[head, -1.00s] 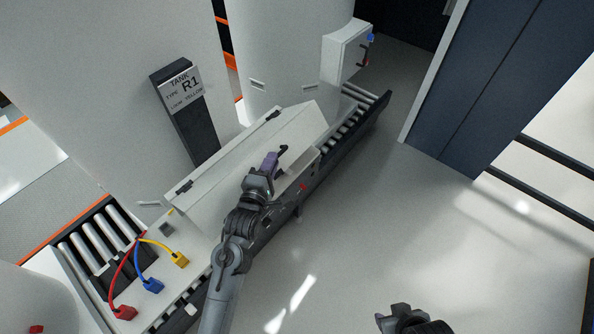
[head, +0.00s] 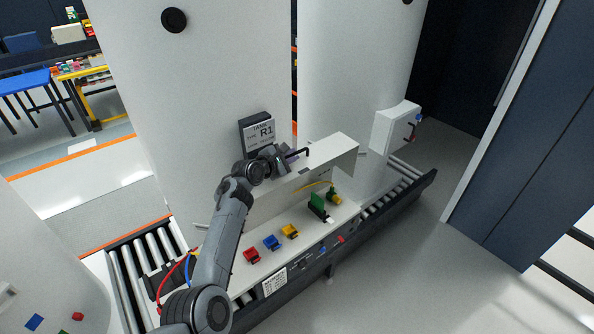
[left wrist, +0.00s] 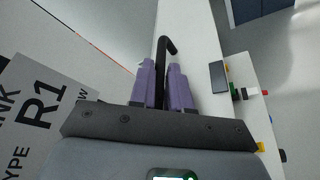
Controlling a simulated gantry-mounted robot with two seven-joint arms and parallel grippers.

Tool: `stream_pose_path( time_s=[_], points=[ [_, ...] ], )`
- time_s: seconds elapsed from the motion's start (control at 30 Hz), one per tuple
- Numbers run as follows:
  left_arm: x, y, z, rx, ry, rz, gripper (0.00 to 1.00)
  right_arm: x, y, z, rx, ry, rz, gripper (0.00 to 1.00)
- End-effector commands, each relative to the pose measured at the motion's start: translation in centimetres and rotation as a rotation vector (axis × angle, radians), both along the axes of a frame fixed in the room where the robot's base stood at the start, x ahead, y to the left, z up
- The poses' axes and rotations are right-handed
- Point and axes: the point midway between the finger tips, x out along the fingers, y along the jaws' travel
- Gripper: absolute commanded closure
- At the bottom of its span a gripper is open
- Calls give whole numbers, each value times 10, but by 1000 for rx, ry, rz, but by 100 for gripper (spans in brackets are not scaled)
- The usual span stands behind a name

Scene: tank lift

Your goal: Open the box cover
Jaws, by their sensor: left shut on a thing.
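The white box cover (head: 338,152) is swung up on the long white box (head: 245,273) in front of the tanks, and its inside is exposed. My left gripper (head: 284,157) is at the top of the raised cover, shut on the black hooked handle (head: 299,153). In the left wrist view, the purple fingers (left wrist: 163,88) close around the handle (left wrist: 162,50). Under the cover are a red connector (head: 251,255), a blue connector (head: 271,242), a yellow connector (head: 290,231) and a green part (head: 317,200). My right gripper is out of view.
A sign reading TANK R1 (head: 260,132) stands behind the box by a large white tank (head: 200,90). Roller conveyors (head: 140,255) flank the box. A white wall box (head: 396,128) is at the right. The floor in front is clear.

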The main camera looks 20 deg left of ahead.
Motion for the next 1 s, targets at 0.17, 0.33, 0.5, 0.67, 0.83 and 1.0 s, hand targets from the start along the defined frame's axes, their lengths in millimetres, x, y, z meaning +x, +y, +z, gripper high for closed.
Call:
stream_pose_path(
  time_s=[0.17, 0.33, 0.5, 0.67, 0.83, 1.0],
  points=[
    [7, 7, 4, -50, 30, -1, 100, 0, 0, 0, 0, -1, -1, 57],
    [9, 9, 4, -71, 44, -3, 100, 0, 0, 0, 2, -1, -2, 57],
    [10, 9, 3, -75, 48, -3, 100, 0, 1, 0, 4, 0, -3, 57],
    [9, 9, 3, -75, 49, -4, 100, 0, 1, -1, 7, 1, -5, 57],
    [9, 9, 2, -74, 49, -5, 69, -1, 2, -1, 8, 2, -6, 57],
    [9, 8, 3, -74, 49, -5, 62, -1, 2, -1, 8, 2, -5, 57]
  ],
)
